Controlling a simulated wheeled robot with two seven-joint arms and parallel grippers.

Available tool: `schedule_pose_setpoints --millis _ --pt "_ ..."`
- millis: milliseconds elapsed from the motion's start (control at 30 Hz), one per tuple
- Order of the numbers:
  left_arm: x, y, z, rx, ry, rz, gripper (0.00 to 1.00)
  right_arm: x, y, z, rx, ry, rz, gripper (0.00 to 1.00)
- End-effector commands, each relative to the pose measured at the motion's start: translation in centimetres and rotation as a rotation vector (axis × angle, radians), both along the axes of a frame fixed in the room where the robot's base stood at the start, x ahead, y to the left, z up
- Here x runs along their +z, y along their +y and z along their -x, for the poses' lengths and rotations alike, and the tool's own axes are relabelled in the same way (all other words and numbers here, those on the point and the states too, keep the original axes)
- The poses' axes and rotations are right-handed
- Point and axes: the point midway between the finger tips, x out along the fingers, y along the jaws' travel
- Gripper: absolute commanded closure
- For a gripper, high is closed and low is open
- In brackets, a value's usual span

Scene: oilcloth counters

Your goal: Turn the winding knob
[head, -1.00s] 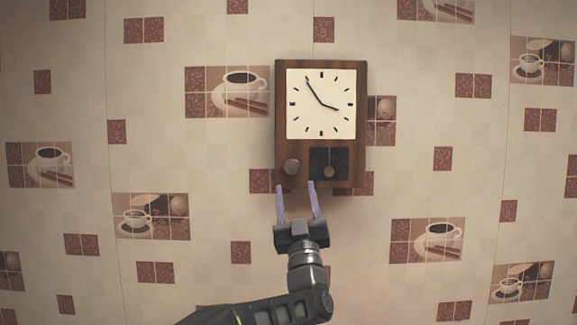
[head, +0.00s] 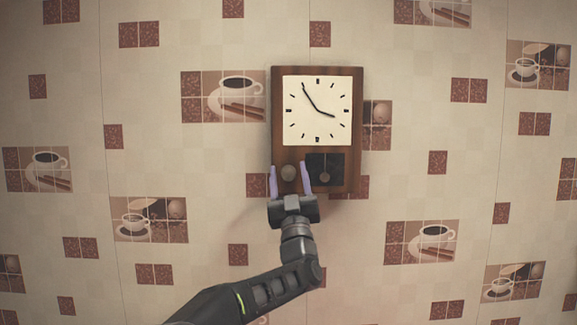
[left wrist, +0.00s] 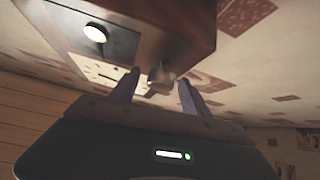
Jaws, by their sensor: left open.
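A wooden wall clock (head: 266,130) with a white face (head: 317,110) hangs on the wall. The round winding knob (head: 288,172) is at its lower left, beside a dark pendulum window (head: 325,170). My left gripper (head: 289,180) is open, with one purple finger on each side of the knob. The fingers do not appear closed on it. In the left wrist view the knob (left wrist: 161,76) shows between the spread fingers of the gripper (left wrist: 158,92). The pendulum bob (left wrist: 95,33) is also seen there. My right gripper is not in view.
The wall (head: 400,180) is covered in beige patterned oilcloth with coffee cup pictures and brown squares. Nothing else stands near the clock, and the space around it is free.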

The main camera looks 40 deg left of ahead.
Motion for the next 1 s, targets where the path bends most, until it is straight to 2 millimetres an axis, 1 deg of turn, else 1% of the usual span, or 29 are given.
schedule_pose_setpoints --millis 33,333,1000 --pt "0.25 0.16 -0.17 0.000 0.001 0.001 0.45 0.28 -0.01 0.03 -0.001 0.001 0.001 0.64" --pt "0.21 0.26 -0.24 0.000 0.001 0.001 0.46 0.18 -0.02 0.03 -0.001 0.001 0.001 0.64" --pt "0.23 0.22 -0.23 0.000 0.000 0.000 1.00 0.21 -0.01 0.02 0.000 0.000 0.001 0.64"
